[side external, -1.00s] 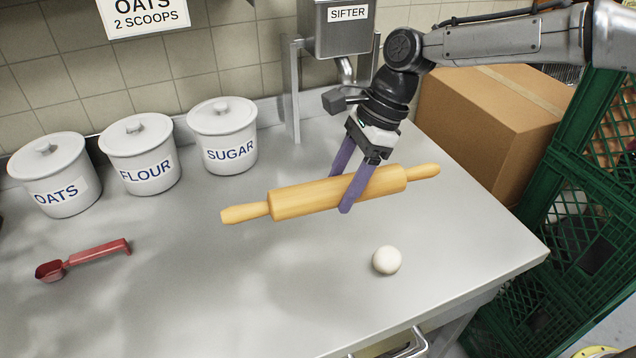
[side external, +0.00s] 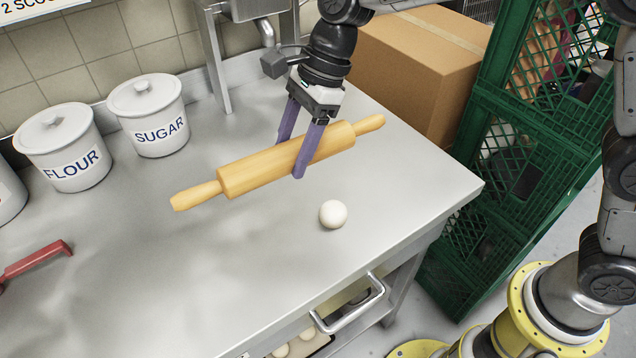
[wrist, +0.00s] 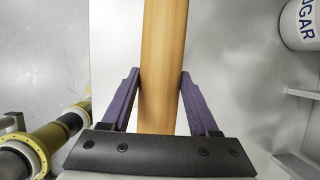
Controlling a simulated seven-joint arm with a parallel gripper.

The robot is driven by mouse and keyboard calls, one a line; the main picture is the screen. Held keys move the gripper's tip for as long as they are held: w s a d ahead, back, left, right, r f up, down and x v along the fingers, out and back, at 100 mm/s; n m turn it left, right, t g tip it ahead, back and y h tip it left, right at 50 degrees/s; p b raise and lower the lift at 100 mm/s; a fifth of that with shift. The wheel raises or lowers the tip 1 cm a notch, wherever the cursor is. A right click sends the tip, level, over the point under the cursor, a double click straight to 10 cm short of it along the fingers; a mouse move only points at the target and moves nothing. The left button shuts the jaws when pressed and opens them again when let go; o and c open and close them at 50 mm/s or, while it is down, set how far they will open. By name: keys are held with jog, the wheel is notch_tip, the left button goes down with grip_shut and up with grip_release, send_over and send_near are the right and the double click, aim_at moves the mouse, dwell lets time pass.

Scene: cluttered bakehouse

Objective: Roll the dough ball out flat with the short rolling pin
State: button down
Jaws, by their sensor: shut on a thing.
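The short wooden rolling pin (side external: 250,170) is gripped across its barrel, right of its middle, in the side view. My gripper (side external: 290,160) has purple fingers shut on it from both sides. In the wrist view the pin (wrist: 162,60) runs up between the two fingers (wrist: 160,92). The pin appears held above the counter, but the exact gap is hard to tell. The dough ball (side external: 333,214) is white and round. It sits on the counter in front of the pin's right part, apart from it, and I cannot see it in the wrist view.
The steel counter (side external: 130,260) is clear around the ball. A cardboard box (side external: 410,75) and green crates (side external: 500,170) stand at the right.

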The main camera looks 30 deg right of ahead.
jog(key=s+d+f, duration=0.3)
jog(key=s+d, duration=0.1)
jog(key=s, duration=0.1)
send_over(333, 214)
jog(key=shift+f, duration=2.4)
jog(key=shift+f, duration=0.4)
